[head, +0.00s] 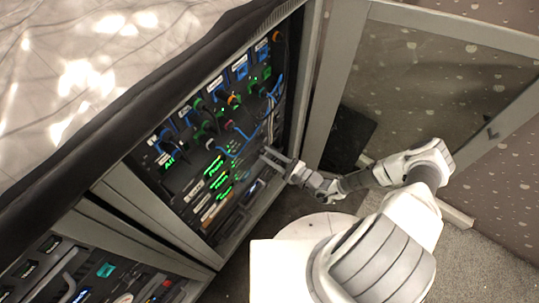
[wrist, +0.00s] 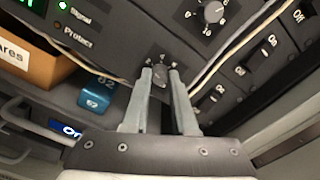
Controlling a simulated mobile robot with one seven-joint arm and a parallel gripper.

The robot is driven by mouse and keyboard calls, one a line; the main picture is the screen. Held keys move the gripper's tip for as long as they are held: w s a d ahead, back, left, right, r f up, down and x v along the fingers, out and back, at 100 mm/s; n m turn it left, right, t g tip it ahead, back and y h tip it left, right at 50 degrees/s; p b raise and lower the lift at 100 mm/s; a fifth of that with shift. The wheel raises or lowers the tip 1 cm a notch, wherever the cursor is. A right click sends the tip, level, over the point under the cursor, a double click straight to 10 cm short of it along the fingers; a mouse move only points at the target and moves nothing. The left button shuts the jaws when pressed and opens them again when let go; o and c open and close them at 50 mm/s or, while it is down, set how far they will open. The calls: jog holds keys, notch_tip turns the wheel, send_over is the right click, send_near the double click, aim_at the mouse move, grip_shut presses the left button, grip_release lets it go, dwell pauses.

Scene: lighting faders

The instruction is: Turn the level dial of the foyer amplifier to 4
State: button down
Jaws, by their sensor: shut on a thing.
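My gripper (wrist: 161,72) has its two fingers on either side of a small dark dial (wrist: 160,73) in the wrist view and is shut on it. A second dial (wrist: 213,12) with a white numbered scale is on the panel above and to the right, apart from the fingers. No foyer label is legible on either panel. In the head view my gripper (head: 274,157) reaches the lower right part of the equipment rack (head: 180,140).
In the wrist view, a brown box (wrist: 38,60) with lettering ending in "ares" and a blue block (wrist: 97,96) stand left of the fingers. Pale cables (wrist: 240,45) cross the panels. Rocker switches (wrist: 240,70) are at right. An open glass door (head: 430,80) stands right of the rack.

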jog(key=m, duration=0.4)
jog(key=shift+m+b, duration=0.3)
jog(key=m, duration=0.4)
jog(key=shift+m+b, duration=0.3)
jog(key=shift+b, duration=0.05)
jog(key=c, duration=0.7)
grip_release()
jog(key=shift+d, duration=0.1)
